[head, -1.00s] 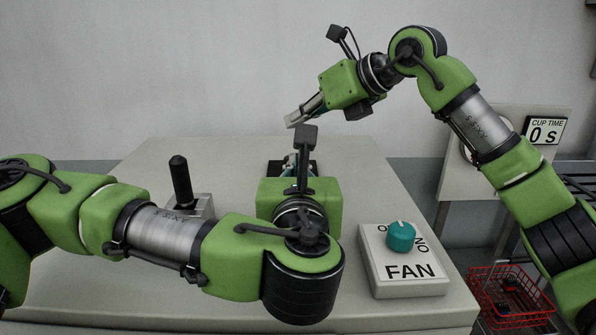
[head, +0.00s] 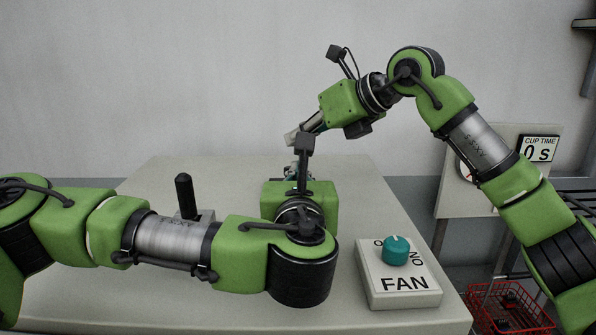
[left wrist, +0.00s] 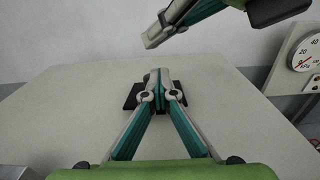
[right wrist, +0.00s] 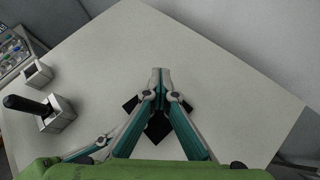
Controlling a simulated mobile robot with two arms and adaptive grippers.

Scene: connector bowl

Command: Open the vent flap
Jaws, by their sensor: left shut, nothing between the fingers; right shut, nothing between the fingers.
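A black plate lies on the pale table; it shows in the left wrist view (left wrist: 129,96) on both sides of my left gripper (left wrist: 159,74), and in the right wrist view (right wrist: 158,127). I cannot tell for sure that it is the vent flap, or whether it is raised. My left gripper is shut and empty, its fingers over the plate; its own arm hides most of it in the head view. My right gripper (head: 291,138) is shut and empty, raised above and beyond the left one. Its fingertips also show in the right wrist view (right wrist: 160,73).
A black-handled lever (head: 184,196) stands left of my left gripper. A FAN box (head: 404,290) with a teal knob (head: 397,250) sits at the table's right. A red basket (head: 510,305) and a CUP TIME sign (head: 540,149) are off the table to the right.

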